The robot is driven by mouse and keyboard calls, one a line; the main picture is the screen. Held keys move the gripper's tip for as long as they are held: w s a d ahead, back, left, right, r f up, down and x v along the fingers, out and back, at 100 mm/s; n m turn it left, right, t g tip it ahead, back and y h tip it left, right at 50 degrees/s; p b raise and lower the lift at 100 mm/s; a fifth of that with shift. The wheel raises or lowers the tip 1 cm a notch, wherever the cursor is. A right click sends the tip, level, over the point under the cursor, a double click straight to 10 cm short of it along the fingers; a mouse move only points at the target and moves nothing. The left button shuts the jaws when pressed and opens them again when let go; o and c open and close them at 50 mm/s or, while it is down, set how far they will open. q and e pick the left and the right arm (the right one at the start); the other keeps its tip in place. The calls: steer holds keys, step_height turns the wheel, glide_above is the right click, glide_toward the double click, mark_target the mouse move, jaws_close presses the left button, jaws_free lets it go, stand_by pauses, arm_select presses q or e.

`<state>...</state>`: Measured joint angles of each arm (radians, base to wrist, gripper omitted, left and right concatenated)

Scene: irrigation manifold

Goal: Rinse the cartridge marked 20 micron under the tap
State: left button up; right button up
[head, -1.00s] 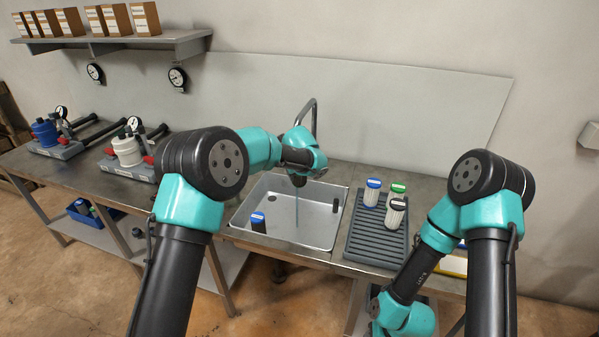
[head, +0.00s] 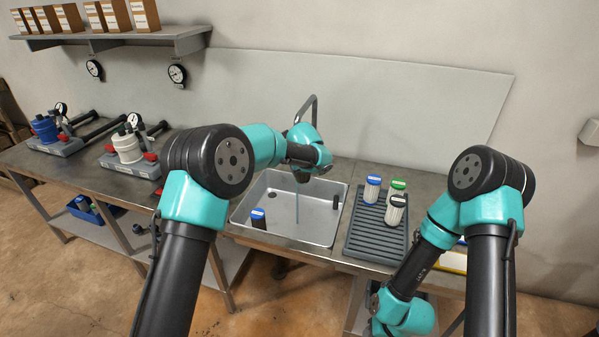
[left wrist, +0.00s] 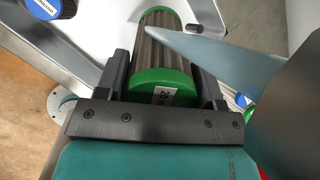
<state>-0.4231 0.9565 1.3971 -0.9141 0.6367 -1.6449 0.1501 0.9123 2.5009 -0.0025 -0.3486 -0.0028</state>
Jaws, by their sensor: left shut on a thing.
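My left gripper (left wrist: 162,75) is shut on a green-capped cartridge (left wrist: 166,50) with a ribbed grey body. Its end label (left wrist: 162,96) shows "20", with the rest unclear. In the head view my left wrist is over the sink (head: 285,232), beside the tap (head: 312,105), and hides the held cartridge. A thin stream of water (head: 297,205) falls into the sink. In the left wrist view the stream (left wrist: 215,58) passes across the cartridge's right side; I cannot tell whether it touches. My right gripper is out of view below the counter edge.
A blue-capped cartridge (head: 258,217) stands in the sink's front left corner. Filter housings (head: 126,150) stand on the left bench.

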arm_select(q)
steer(key=shift+a, duration=0.2)
steer(key=shift+a, duration=0.4)
steer(key=shift+d, duration=0.15)
stand_by(0.6)
steer(key=shift+d, duration=0.4)
stand_by(0.3)
steer(key=shift+a, duration=0.15)
steer(key=shift+a, duration=0.4)
